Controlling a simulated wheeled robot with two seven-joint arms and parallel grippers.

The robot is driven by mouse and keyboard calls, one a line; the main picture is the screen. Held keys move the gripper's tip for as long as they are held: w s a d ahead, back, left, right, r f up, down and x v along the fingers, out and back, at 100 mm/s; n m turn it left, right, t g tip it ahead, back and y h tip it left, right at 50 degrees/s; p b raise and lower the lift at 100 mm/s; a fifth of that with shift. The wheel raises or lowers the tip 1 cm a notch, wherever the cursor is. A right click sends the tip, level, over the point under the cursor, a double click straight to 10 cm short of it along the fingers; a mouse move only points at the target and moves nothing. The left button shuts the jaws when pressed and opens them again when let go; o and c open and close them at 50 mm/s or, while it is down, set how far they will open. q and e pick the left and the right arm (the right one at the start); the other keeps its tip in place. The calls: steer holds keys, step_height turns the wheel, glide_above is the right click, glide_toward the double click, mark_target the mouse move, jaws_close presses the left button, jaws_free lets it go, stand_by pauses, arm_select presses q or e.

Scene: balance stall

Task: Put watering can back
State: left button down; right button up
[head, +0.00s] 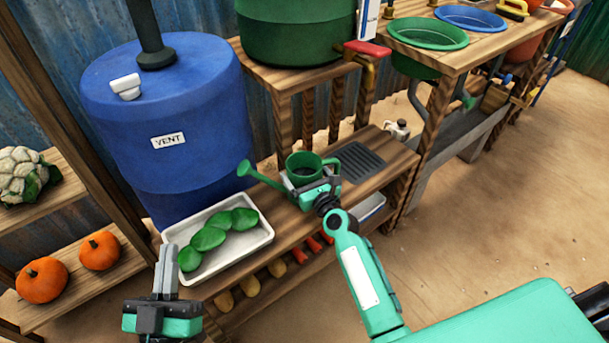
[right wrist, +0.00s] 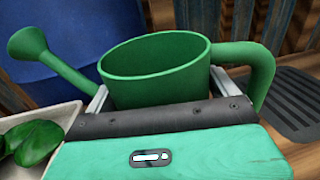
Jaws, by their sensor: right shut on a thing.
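The green watering can (head: 303,164) is at the middle of the low wooden bench (head: 290,222), upright. Its long spout with a round rose points left towards the blue barrel and its handle is on the right. My right gripper (head: 312,190) is shut on the can's body from the near side. In the right wrist view the can (right wrist: 155,70) sits between the two fingers (right wrist: 157,100). Its base is hidden, so I cannot tell whether it touches the bench. My left gripper (head: 166,268) is empty, its fingers together, in front of the white tray.
A white tray (head: 262,240) with green leafy pieces lies left of the can. A dark slatted grate (head: 362,163) is set in the bench to the right, below a tap (head: 368,55). A blue barrel (head: 165,100) stands behind. A small jar (head: 397,130) stands at the bench's far right.

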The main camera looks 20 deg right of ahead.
arm_select(q)
steer(key=shift+a+r, duration=0.1)
steer(key=shift+r, duration=0.15)
arm_select(e)
steer(key=o, duration=1.3)
steer(key=shift+c, duration=0.2)
arm_select(q)
steer(key=shift+r, duration=0.1)
